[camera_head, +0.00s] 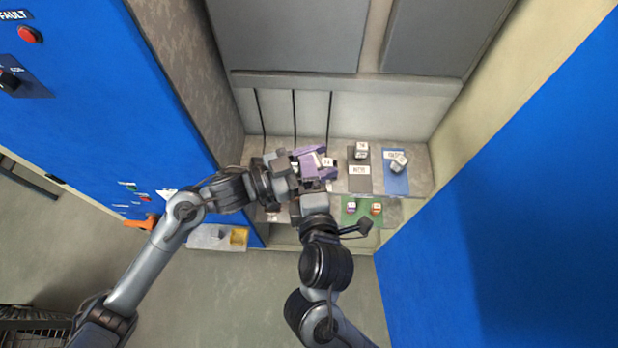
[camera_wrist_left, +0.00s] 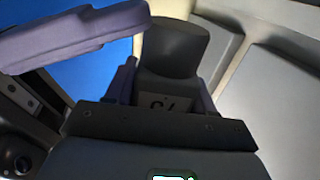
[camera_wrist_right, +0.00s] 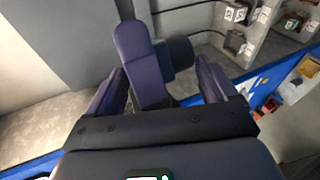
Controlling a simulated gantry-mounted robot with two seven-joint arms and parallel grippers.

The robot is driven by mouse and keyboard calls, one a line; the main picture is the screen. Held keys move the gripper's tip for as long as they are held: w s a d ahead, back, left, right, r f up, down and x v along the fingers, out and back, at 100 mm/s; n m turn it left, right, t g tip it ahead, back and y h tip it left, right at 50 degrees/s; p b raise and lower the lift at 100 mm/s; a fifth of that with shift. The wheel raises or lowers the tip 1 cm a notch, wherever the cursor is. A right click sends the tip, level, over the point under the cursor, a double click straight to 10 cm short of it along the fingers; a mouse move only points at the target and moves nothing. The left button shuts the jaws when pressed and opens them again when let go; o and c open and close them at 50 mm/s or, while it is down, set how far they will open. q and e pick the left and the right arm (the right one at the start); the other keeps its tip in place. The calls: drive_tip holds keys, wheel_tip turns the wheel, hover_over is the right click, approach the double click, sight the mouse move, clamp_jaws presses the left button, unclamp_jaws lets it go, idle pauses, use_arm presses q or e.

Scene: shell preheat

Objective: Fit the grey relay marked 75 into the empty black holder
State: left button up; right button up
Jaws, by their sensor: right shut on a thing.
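The grey relay is a dark block with a white label in the left wrist view (camera_wrist_left: 172,50). Its label reads upside down there, apparently 75. In the head view its white label (camera_head: 327,162) shows among purple fingers. My left gripper (camera_head: 312,160) has one finger on each side of the block; whether they press on it is unclear. My right gripper (camera_wrist_right: 165,75) is shut on the relay from another side, and a purple finger of my left gripper crosses between its fingers. Both grippers meet above the shelf. I cannot make out the empty black holder.
On the shelf, a dark grey mat (camera_head: 360,184) carries pale marked blocks (camera_head: 361,150). A blue mat (camera_head: 396,186) holds another block (camera_head: 399,162). A green mat (camera_head: 362,220) bears small coloured blocks. A tray (camera_head: 205,238) with a yellow part is lower left. Blue panels flank the shelf.

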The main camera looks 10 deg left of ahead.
use_arm(q)
drive_tip(key=o, duration=0.4)
drive_tip(key=shift+s+f, duration=0.1)
drive_tip(key=shift+f, duration=0.1)
drive_tip(key=shift+o, duration=0.3)
drive_tip(key=shift+r, duration=0.1)
